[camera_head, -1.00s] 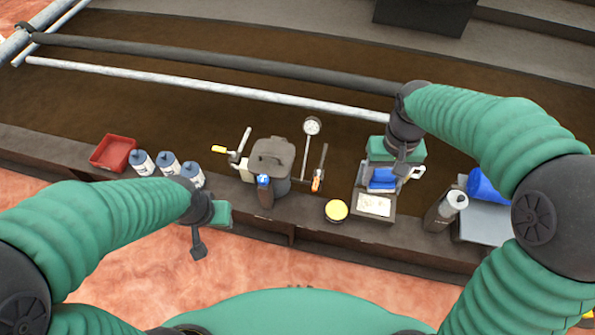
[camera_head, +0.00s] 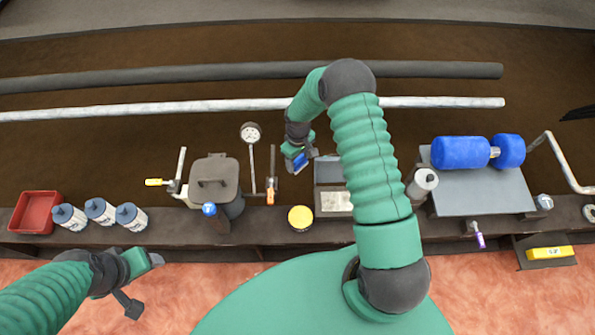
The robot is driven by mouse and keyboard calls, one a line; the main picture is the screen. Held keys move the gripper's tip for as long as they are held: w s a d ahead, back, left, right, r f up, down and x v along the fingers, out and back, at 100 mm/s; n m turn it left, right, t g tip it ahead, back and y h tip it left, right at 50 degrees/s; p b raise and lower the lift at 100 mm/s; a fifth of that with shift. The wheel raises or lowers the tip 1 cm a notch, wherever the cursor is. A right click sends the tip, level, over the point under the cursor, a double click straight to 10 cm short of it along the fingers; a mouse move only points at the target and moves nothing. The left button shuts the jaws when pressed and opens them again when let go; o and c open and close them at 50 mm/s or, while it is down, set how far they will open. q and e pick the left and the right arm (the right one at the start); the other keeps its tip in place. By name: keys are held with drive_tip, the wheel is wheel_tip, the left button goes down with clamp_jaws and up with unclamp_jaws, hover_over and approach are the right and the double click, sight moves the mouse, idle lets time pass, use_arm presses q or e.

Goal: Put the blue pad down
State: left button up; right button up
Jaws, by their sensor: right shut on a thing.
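My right gripper (camera_head: 302,157) is shut on the blue pad (camera_head: 299,163), a small blue piece showing beneath the green hand. It holds the pad left of the dark open box (camera_head: 330,172), behind the yellow-topped round tin (camera_head: 300,218). The gap between the pad and the surface below cannot be told. My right forearm hides the box's right side. My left gripper (camera_head: 145,283) is low on the left, in front of the bench edge, with no object seen in it; its finger opening is unclear.
A lidded grey pot (camera_head: 215,182), a dial gauge (camera_head: 250,133) and an orange-tipped lever (camera_head: 271,188) stand left of the pad. White bottles (camera_head: 99,211) and a red tray (camera_head: 35,212) are farther left. A blue roller (camera_head: 461,153) lies on a grey plate (camera_head: 483,193) at right.

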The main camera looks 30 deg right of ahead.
sight(298, 177)
wheel_tip(298, 177, down, 9)
drive_tip(key=b, duration=0.3)
drive_tip(key=shift+f, duration=0.1)
drive_tip(key=shift+c, duration=0.7)
drive_tip(key=o, duration=1.3)
drive_tip(key=shift+r, duration=0.35)
wheel_tip(298, 177, up, 12)
drive_tip(key=p, duration=0.4)
drive_tip(key=shift+s+f, duration=0.1)
drive_tip(key=shift+f, duration=0.05)
